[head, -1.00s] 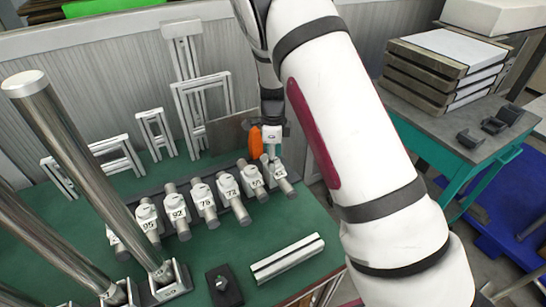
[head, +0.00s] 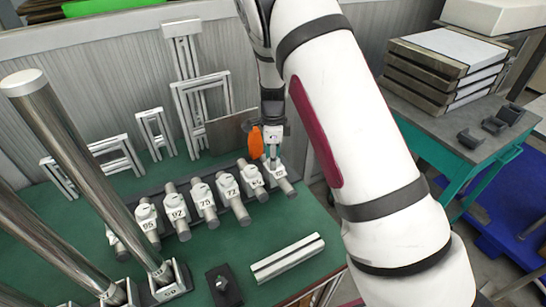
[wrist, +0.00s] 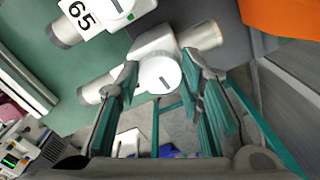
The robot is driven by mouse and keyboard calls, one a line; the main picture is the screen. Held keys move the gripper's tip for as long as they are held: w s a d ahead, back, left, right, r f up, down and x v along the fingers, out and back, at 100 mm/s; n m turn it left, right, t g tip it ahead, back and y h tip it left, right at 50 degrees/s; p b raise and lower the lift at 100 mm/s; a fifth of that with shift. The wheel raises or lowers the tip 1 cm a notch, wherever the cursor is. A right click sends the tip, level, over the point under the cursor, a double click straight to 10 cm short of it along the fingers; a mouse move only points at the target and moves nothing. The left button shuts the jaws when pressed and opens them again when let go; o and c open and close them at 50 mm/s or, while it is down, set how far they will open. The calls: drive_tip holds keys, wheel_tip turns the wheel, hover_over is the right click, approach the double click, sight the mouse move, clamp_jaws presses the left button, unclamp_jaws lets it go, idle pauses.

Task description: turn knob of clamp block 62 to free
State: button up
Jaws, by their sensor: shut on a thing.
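My gripper (head: 273,155) points down over this block. In the wrist view, my gripper's teal fingers (wrist: 160,68) stand on either side of the white knob (wrist: 158,75) and are shut on it.
Several more numbered clamp blocks, such as block 92 (head: 177,213), run leftward close by. An orange part (head: 256,141) is beside my gripper. Tall metal posts (head: 85,170) stand at the left. A metal bar (head: 287,258) and a black block (head: 223,287) lie in front on the green table.

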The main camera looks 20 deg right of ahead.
drive_tip(key=n, duration=0.5)
drive_tip(key=shift+b, duration=0.4)
drive_tip(key=n, duration=0.4)
drive_tip(key=shift+n+b, duration=0.35)
drive_tip(key=shift+n, duration=0.05)
drive_tip(key=n, duration=0.4)
drive_tip(key=shift+s+n+b, duration=0.1)
drive_tip(key=shift+n+b, duration=0.2)
drive_tip(key=shift+b, duration=0.05)
drive_tip(key=n, duration=0.9)
drive_tip(key=shift+d+b, duration=0.1)
drive_tip(key=shift+b, duration=0.3)
drive_tip(key=n, duration=0.3)
drive_tip(key=shift+n, duration=0.3)
drive_tip(key=n, duration=0.4)
drive_tip(key=shift+d, duration=0.1)
drive_tip(key=shift+n+p, duration=0.45)
drive_tip(key=shift+n, duration=1.65)
